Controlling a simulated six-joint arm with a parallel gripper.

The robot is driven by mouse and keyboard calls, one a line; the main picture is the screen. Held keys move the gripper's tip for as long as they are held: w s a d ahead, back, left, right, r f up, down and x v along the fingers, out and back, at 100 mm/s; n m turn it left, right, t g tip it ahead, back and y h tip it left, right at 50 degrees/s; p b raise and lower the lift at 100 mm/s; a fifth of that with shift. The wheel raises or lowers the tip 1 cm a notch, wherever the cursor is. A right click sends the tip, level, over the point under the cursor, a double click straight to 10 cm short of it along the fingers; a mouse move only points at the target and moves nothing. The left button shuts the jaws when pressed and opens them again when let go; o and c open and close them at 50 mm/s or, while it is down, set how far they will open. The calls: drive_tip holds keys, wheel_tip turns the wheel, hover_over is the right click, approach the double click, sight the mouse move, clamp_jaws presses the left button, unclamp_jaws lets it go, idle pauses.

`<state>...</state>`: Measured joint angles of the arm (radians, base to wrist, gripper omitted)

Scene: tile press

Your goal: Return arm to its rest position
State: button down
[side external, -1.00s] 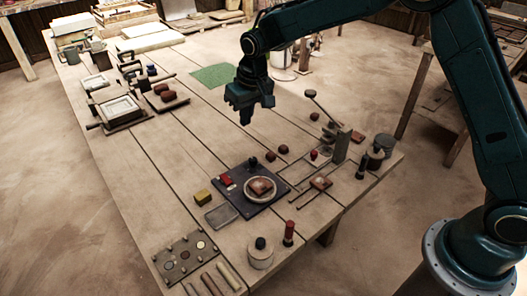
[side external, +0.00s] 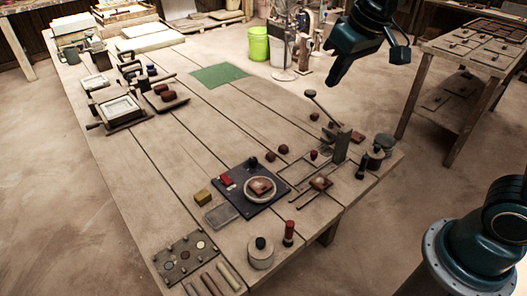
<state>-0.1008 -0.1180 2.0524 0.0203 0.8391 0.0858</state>
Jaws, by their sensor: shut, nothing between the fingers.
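My gripper (side external: 333,76) is at the top right of the view, raised clear of the table's far right edge. It is shut, with nothing held, and its fingers point down and to the left. The long wooden table (side external: 150,190) stands below and to the left of it. A tile press with a lever (side external: 322,107) and an upright post (side external: 342,146) stands at the table's right end. A reddish-brown tile (side external: 320,183) lies in front of the post. Another reddish tile (side external: 261,187) sits on a round plate on a dark board (side external: 238,199).
A green mat (side external: 219,75) lies on the table. Framed trays (side external: 121,108) and dark red lumps (side external: 167,94) are at the left. A second table (side external: 470,60) stands at the right. A lime bucket (side external: 258,43) is on the floor behind. Open floor lies between the tables.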

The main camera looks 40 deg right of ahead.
drive_tip(key=s+d+f+t, duration=0.1)
drive_tip(key=s+d, duration=0.2)
drive_tip(key=s, duration=1.5)
drive_tip(key=shift+f, duration=0.15)
